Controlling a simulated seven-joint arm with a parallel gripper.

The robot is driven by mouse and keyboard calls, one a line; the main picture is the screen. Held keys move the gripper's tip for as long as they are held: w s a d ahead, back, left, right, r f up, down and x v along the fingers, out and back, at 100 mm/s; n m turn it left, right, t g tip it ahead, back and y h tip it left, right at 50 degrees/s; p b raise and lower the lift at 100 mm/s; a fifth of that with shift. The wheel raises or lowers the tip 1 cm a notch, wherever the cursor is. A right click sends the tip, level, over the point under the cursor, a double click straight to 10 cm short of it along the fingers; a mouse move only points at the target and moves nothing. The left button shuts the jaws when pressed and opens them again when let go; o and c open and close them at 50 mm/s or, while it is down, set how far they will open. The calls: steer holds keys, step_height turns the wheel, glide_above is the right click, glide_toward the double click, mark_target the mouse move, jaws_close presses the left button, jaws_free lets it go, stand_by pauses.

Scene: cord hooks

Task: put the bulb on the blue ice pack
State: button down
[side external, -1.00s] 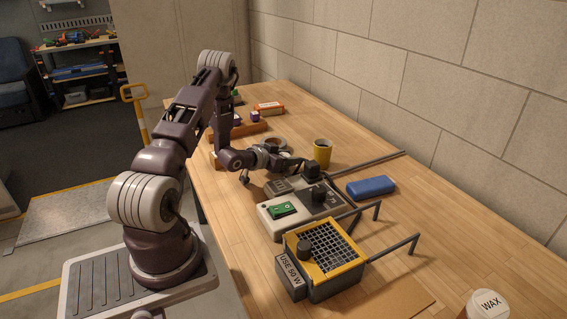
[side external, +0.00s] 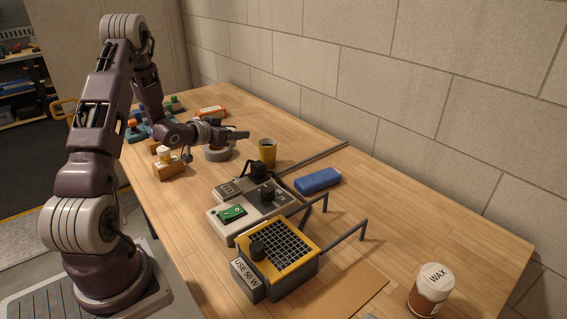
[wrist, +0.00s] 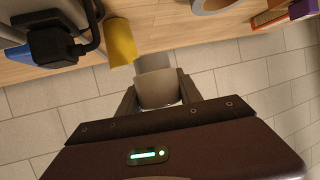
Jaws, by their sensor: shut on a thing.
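My gripper (side external: 238,134) is raised over the far middle of the table, pointing right towards the wall. In the wrist view my gripper (wrist: 158,92) is shut on a pale grey, rounded thing, which I take to be the bulb (wrist: 155,84). In the side view it is too small to make out at the fingertips. The blue ice pack (side external: 318,180) lies flat on the table near the wall, to the right of and nearer than my gripper. In the wrist view a blue patch at the left, partly behind a black plug, looks like the ice pack (wrist: 18,58).
A grey power unit (side external: 225,212) with black plugs and a yellow grille box (side external: 278,262) with grey rods stand nearer. A tape roll (side external: 217,154) lies below my gripper. A wax jar (side external: 431,290) stands front right.

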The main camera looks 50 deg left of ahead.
steer(key=w+d+r+m+h, duration=0.2)
steer(key=w+d+m+h, duration=0.15)
steer(key=w+d, duration=0.4)
steer(key=r+m+h, duration=0.1)
steer(key=m+h, duration=0.1)
steer(key=h, duration=0.1)
glide_above(306, 176)
steer(key=shift+h, duration=0.25)
step_height(306, 176, down, 9)
steer(key=shift+s+d+f, duration=0.1)
steer(key=shift+f, duration=0.1)
steer(key=shift+f+m, duration=0.15)
steer(key=shift+m, duration=0.1)
steer(key=c, duration=0.8)
jaws_free()
steer(key=shift+f, duration=0.15)
